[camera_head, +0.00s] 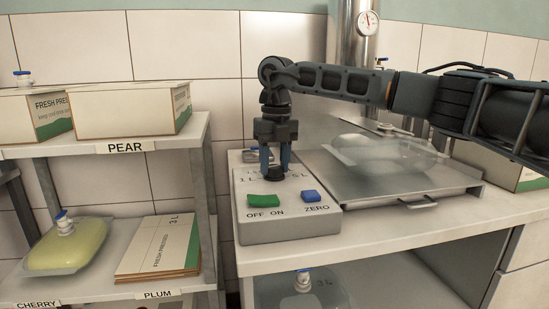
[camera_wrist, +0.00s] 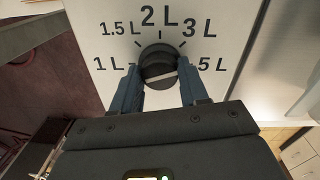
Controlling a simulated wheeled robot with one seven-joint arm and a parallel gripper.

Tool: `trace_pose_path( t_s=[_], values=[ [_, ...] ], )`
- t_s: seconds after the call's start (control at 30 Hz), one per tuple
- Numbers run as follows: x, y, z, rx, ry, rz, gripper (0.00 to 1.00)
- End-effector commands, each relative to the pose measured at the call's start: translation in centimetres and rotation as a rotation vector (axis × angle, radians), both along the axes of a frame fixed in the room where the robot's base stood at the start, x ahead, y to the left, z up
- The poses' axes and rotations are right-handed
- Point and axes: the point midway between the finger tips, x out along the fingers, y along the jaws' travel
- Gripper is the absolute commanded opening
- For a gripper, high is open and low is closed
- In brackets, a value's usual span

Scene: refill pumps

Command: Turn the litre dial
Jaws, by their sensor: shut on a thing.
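The litre dial (camera_wrist: 158,58) is a round black knob on the pale panel of the control box (camera_head: 322,222). The marks 1 L, 1.5 L, 2 L, 3 L and 5 L fan around it in the wrist view. My gripper (camera_wrist: 159,76) is above the box, its two blue fingers on either side of the knob and shut on it. In the head view my gripper (camera_head: 274,165) points straight down at the dial (camera_head: 274,174). A pale line crosses the knob, slightly tilted; which mark it points to I cannot tell.
A green OFF/ON switch (camera_head: 263,201) and a blue ZERO button (camera_head: 311,196) sit in front of the dial. To the right, a clear bag (camera_head: 385,152) lies on a metal tray (camera_head: 425,187). Shelves with boxes (camera_head: 130,110) stand at left.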

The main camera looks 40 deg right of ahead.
Motion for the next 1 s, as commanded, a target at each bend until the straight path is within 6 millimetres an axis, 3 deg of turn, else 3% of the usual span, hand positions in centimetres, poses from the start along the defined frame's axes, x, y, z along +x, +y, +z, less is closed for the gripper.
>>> trace_pose_path(
  t_s=[1.0],
  values=[
    [0.21,0.02,0.33,-0.002,-0.004,0.963,0.13]
  ],
)
